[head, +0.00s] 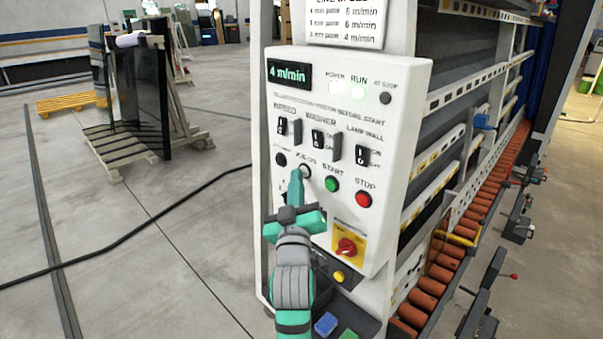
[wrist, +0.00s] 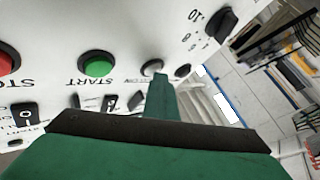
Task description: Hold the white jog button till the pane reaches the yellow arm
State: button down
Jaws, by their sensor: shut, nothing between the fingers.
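The white jog button (head: 305,171) is on the white control panel (head: 405,90), left of the green START button. My gripper (head: 296,172) is shut and empty, its tip at the jog button's left edge in the head view. In the wrist view the tip (wrist: 161,76) overlaps the edge of the white button (wrist: 151,68). I cannot tell whether the button is pressed in. A yellow arm (head: 456,238) stands over the orange roller conveyor (head: 462,245) to the right. I see no pane on the visible rollers.
The green START button (head: 331,184) and red STOP button (head: 363,200) sit close to the right of my gripper. A glass rack (head: 115,165) stands left.

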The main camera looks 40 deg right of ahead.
jog(key=shift+w, duration=0.15)
jog(key=shift+d, duration=0.15)
dwell(0.4)
jog(key=shift+a, duration=0.25)
jog(key=shift+s+d, duration=0.1)
jog(key=shift+s, duration=0.1)
dwell(0.3)
jog(key=a, duration=0.6)
jog(key=shift+s+a, duration=0.25)
jog(key=shift+a, duration=0.1)
dwell(0.6)
